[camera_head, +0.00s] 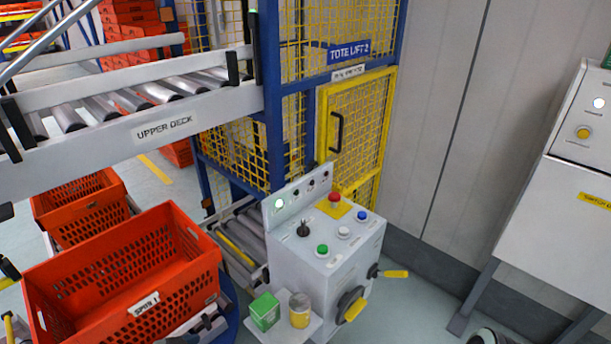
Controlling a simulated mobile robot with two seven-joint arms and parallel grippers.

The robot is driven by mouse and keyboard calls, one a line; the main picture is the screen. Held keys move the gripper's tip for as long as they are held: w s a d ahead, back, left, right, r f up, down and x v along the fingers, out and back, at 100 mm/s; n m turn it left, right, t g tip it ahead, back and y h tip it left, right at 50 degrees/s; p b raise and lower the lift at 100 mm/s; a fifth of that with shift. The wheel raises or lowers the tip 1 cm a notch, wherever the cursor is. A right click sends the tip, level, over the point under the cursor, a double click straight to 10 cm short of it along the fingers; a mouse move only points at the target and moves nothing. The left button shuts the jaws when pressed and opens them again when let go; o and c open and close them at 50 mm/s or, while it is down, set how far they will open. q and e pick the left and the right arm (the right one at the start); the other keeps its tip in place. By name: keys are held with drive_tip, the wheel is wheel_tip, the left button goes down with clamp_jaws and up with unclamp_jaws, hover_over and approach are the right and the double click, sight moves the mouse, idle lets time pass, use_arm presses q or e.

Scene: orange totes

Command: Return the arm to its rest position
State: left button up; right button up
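I make out neither of my grippers in the head view, and no arm of mine can be identified for certain. A small dark rounded part (487,337) is cut off at the bottom edge on the right; I cannot tell what it is. The white control console (315,262) stands in the middle, with a red button on a yellow plate, green, white and blue buttons, a black knob and a lit green lamp. Yellow handles are on its right side.
The upper deck roller conveyor (130,125) crosses above. A yellow mesh gate (355,135) stands behind the console. A green box (264,311) and yellow can (299,311) sit on a ledge. Floor shows at right.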

use_arm(q)
drive_tip(key=s+d+f+n+g+y, duration=0.1)
drive_tip(key=d+f+n, duration=0.25)
drive_tip(key=f, duration=0.45)
drive_tip(key=s+d+f+n+g, duration=0.1)
drive_tip(key=d+f+n, duration=0.2)
drive_tip(key=d+f, duration=0.35)
drive_tip(key=s+d+f+n+g, duration=0.2)
drive_tip(key=s+f+g, duration=0.1)
drive_tip(key=s+f, duration=0.2)
drive_tip(key=s+d+f+n+g+y, duration=0.1)
drive_tip(key=s+d+f+g, duration=0.1)
drive_tip(key=s+f, duration=0.4)
drive_tip(key=s+g, duration=0.1)
drive_tip(key=s, duration=0.3)
drive_tip(key=shift+d+n, duration=0.25)
drive_tip(key=shift+n, duration=0.1)
use_arm(e)
drive_tip(key=shift+w+d, duration=0.2)
drive_tip(key=shift+w, duration=0.2)
use_arm(q)
drive_tip(key=shift+f, duration=0.1)
